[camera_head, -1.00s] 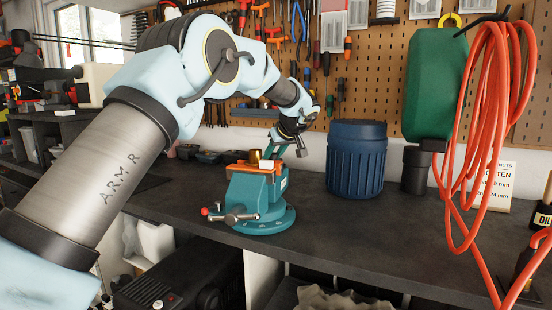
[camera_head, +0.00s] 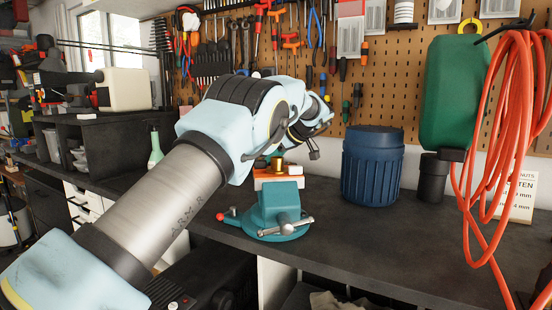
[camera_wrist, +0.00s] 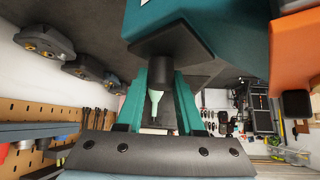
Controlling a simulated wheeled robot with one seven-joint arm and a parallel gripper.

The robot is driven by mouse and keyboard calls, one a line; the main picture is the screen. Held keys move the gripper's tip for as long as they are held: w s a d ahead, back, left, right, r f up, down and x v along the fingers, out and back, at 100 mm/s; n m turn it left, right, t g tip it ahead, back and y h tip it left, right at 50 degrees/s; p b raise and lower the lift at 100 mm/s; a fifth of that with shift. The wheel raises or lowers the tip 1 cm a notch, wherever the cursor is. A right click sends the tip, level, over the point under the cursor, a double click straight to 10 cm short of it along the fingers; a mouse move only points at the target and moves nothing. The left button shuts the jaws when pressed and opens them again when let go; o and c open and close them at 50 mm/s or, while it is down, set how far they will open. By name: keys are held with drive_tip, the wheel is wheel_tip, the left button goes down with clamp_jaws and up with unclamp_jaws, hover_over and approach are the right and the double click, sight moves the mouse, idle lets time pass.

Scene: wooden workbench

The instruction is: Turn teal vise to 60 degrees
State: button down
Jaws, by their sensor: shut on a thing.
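My gripper reaches the vise from behind and is mostly hidden by my arm in the head view. In the wrist view my gripper (camera_wrist: 160,74) has its two teal fingers shut on a dark part against the teal vise body (camera_wrist: 222,28). The orange jaw part (camera_wrist: 300,50) is at the right there.
A blue ribbed barrel (camera_head: 372,165) stands right of the vise, with a green canister (camera_head: 455,95) and orange hose (camera_head: 505,130) farther right. A green bottle (camera_head: 155,148) is at the left. The bench top (camera_head: 360,235) is clear to the vise's right.

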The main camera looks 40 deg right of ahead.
drive_tip(key=shift+w+a+r+n+g+y+p, duration=0.1)
drive_tip(key=shift+w+a+n+g+y+p, duration=0.2)
drive_tip(key=shift+a+n+y+p, duration=0.35)
drive_tip(key=shift+w+a+r+n+g+y+p, duration=0.1)
drive_tip(key=shift+w+a+n+g+y+p, duration=0.2)
drive_tip(key=shift+a+n+p, duration=0.6)
drive_tip(key=shift+a+f+n+g+y+p, duration=0.1)
drive_tip(key=shift+a+n+g+y+p, duration=0.2)
drive_tip(key=shift+a+n+y+p, duration=0.55)
drive_tip(key=shift+d+p, duration=0.1)
drive_tip(key=shift+p, duration=0.25)
drive_tip(key=shift+f, duration=0.1)
drive_tip(key=c, duration=0.5)
unclamp_jaws()
drive_tip(key=shift+h, duration=0.3)
